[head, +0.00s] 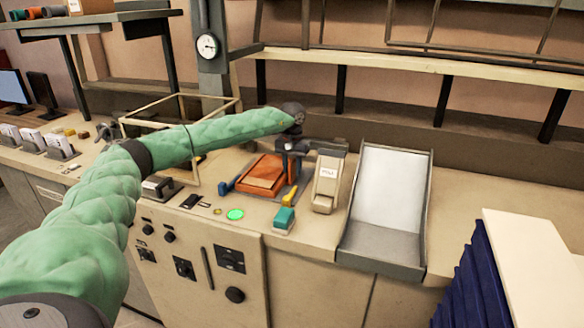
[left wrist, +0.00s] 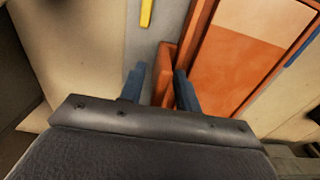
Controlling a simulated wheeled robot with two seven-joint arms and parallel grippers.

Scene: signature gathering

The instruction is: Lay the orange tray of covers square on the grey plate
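The orange tray (head: 248,184) with a tan cover (head: 266,176) in it lies on the counter, over the grey plate (head: 283,191). Plate shows along its near right side. The tray (left wrist: 237,72) fills the upper right of the left wrist view, its cover (left wrist: 262,15) at the top. My left gripper (head: 288,152) is at the tray's far right side. In the left wrist view the two blue-grey fingers (left wrist: 160,88) stand apart, on either side of an upright orange tab of the tray. A narrow gap shows beside the left finger. My right gripper is in neither view.
A beige upright device (head: 327,183) and a sloped grey chute (head: 388,205) stand right of the tray. A blue-handled item (head: 226,187), a yellow piece (head: 290,196) and a teal block (head: 285,218) lie close around it. A lit green button (head: 235,214) is in front.

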